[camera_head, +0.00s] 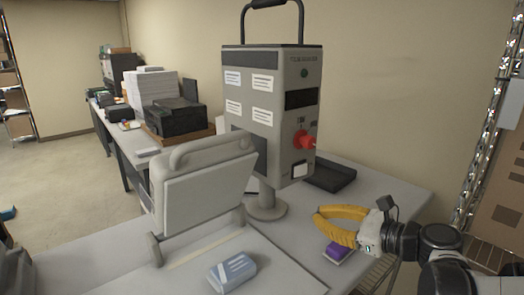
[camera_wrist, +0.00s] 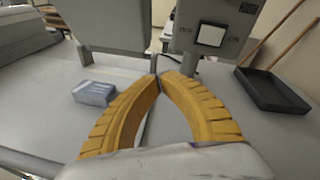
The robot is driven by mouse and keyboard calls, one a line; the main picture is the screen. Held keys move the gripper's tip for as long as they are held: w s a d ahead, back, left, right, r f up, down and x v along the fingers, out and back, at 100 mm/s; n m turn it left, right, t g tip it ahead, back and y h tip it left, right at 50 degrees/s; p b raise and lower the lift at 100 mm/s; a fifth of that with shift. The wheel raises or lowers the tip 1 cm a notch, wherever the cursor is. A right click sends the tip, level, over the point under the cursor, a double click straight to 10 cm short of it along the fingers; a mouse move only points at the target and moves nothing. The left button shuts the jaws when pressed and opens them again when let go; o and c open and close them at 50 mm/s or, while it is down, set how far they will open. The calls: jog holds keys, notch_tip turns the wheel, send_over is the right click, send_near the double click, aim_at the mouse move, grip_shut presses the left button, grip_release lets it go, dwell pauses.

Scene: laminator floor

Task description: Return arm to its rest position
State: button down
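My gripper (camera_head: 317,216) has two curved yellow fingers and is over the right part of the table, in front of the grey machine. In the wrist view its fingertips (camera_wrist: 160,75) meet or nearly meet, with nothing between them. My arm comes in from the lower right in the head view. A purple block (camera_head: 338,252) shows just below the gripper; whether they touch I cannot tell.
The grey machine (camera_head: 298,95) with a red knob (camera_head: 304,140) stands behind my gripper. A tilted grey panel (camera_head: 205,185) stands to its left. A blue-grey block (camera_head: 232,272) lies in front. A black tray (camera_head: 328,175) lies behind. A metal rack post (camera_head: 485,135) stands at right.

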jog(key=s+a+f+n+g+h, duration=0.1)
jog(key=s+f+n, duration=0.2)
jog(key=s+a+f+n+g+h+b, duration=0.1)
jog(key=s+a+f+n+h, duration=0.1)
jog(key=s+f+n, duration=0.1)
jog(key=s+a+f+n+g+h+b, duration=0.1)
jog(key=s+f+n+g, duration=0.1)
jog(key=s+n, duration=0.2)
jog(key=shift+a+f+n+h, duration=0.25)
jog(key=shift+f+n+h, duration=0.15)
jog(key=shift+n, duration=0.2)
jog(key=s+d+f+n+h+b, duration=0.2)
jog(key=s+d+f+n+h, duration=0.2)
jog(key=s+n, duration=0.4)
jog(key=d+n+h, duration=0.1)
jog(key=n, duration=0.3)
jog(key=shift+s+d+f+n+g+h, duration=0.2)
jog(key=shift+s+d+n+g+h, duration=0.05)
jog(key=shift+s+n+g+h, duration=0.15)
